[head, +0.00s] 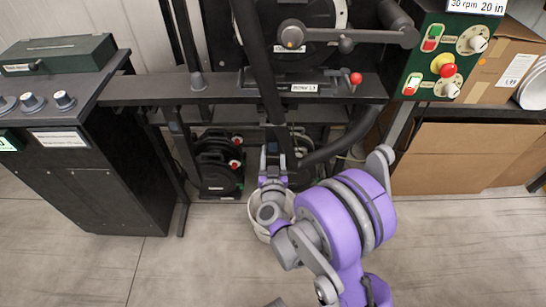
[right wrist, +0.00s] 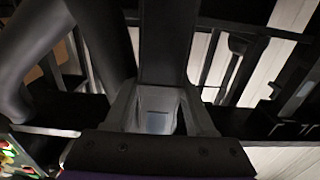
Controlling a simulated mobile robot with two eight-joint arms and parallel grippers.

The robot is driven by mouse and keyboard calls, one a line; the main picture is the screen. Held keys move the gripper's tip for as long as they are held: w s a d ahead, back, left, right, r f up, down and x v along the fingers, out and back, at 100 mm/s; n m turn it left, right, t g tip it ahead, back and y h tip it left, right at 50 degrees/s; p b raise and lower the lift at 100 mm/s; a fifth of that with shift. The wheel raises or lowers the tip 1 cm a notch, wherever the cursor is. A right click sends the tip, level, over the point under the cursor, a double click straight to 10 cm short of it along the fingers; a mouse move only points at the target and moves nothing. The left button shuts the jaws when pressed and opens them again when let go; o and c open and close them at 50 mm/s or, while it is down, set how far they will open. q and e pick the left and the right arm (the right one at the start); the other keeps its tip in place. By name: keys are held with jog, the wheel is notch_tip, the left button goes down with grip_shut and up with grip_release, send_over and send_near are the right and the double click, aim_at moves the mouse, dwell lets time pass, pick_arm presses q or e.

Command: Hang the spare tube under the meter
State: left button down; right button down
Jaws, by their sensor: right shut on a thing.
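The meter (head: 335,15), a dark housing with a round plate and a grey crank, stands above the bench at the top of the head view. A long black tube (head: 262,75) slants down in front of the bench edge. My right gripper (head: 273,165) is at its lower part, below the bench. In the right wrist view, my right gripper (right wrist: 157,112) is shut on a dark straight bar (right wrist: 165,45), which looks like this tube. I cannot tell whether its upper end touches the meter. My left gripper is not in view.
A curved black pipe (head: 345,140) runs close to the right of the gripper. A white bucket (head: 257,222) stands on the floor beneath, partly hidden by my arm. Black reel-like units (head: 213,165) stand behind. A green control panel (head: 437,60) and cardboard boxes (head: 440,150) are right.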

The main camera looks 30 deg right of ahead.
jog(key=x, duration=1)
jog(key=shift+w, duration=0.2)
dwell(0.5)
jog(key=shift+d, duration=0.1)
jog(key=shift+w, duration=0.1)
dwell(0.5)
jog(key=shift+f+b, duration=0.5)
jog(key=shift+b, duration=0.15)
jog(key=shift+c, duration=0.8)
grip_release()
